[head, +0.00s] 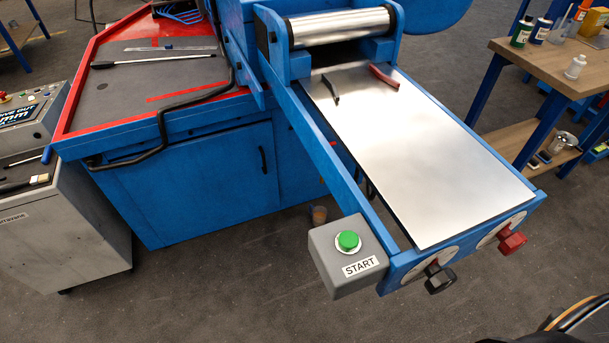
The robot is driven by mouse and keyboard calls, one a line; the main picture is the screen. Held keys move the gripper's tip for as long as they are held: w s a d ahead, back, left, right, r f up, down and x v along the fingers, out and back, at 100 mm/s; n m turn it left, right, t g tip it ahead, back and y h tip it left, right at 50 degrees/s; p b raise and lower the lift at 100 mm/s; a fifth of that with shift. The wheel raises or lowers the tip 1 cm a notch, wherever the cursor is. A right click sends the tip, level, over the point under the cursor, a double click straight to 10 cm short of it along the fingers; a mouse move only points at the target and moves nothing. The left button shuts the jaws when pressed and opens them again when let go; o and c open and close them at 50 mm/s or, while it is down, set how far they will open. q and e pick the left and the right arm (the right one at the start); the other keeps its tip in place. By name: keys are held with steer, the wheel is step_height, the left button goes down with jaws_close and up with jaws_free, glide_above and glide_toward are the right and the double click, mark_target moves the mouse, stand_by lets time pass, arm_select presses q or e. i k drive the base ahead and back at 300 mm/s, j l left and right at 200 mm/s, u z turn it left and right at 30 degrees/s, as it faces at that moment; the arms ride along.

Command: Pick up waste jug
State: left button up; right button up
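I cannot pick out a waste jug for certain. A translucent container (562,28) stands among bottles on the wooden-topped table at the upper right, small and partly cut off by distance. A metal mug-like vessel (562,144) stands on that table's lower shelf. Neither of my grippers shows in the head view.
The blue machine (190,190) fills the middle, its metal sheet tray (430,150) reaching toward the lower right. A grey START box (345,270) hangs at its side. A grey cabinet (75,230) stands left. The wooden table (545,62) is upper right. Open floor lies in front.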

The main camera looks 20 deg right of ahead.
mark_target(318, 214)
steer(key=l+z, duration=0.25)
steer(key=l, duration=0.55)
steer(key=l+z, duration=0.3)
steer(key=l, duration=0.5)
steer(key=i+l+z, duration=0.1)
steer(key=l+z, duration=0.15)
steer(key=l, duration=0.5)
steer(key=i+j+u, duration=0.2)
steer(key=u, duration=0.8)
steer(key=k+j+z, duration=0.1)
steer(key=j, duration=0.3)
steer(key=k+j+z, duration=0.1)
steer(key=j, duration=0.3)
steer(key=k+j, duration=0.15)
steer(key=j, duration=0.2)
steer(key=k+j+z, duration=0.15)
steer(key=j, duration=0.25)
steer(key=j+z, duration=0.35)
steer(key=j, duration=0.45)
steer(key=j+z, duration=0.35)
steer(key=j, duration=0.45)
steer(key=i+j+z, duration=0.35)
steer(key=j, duration=0.25)
steer(key=i+j+z, duration=0.15)
steer(key=j, duration=0.25)
steer(key=i+j+z, duration=0.2)
steer(key=i+j, duration=0.1)
steer(key=j, duration=0.05)
